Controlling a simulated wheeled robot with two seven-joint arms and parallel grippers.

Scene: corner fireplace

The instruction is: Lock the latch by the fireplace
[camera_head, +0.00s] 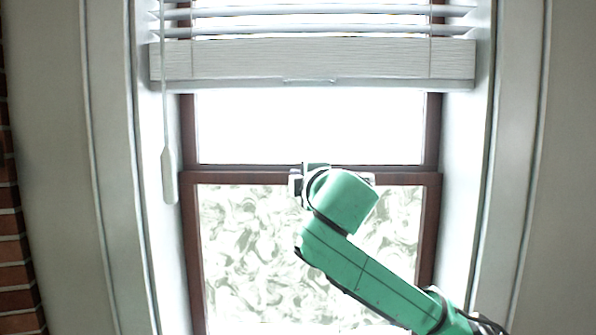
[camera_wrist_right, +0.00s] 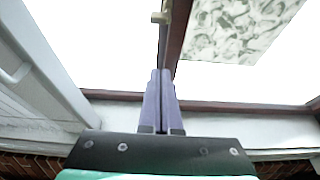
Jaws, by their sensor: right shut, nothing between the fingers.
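A small brass-coloured latch (camera_wrist_right: 160,17) shows at the top of the right wrist view, beside the dark window rail (camera_wrist_right: 180,40). My right gripper (camera_wrist_right: 161,76) is shut and empty. Its fingertips point toward the latch, with a visible gap in the picture between them. In the head view my green right arm reaches from the lower right to the middle rail (camera_head: 240,177) of the brown-framed window. It covers the gripper's fingers, and I cannot make out the latch there. My left gripper is out of view.
A white blind (camera_head: 310,62) is pulled partly down over the upper pane. Its wand (camera_head: 169,175) hangs at the left. White casings flank the window on both sides. Bricks (camera_head: 14,240) edge the far left. The lower pane has a marbled pattern.

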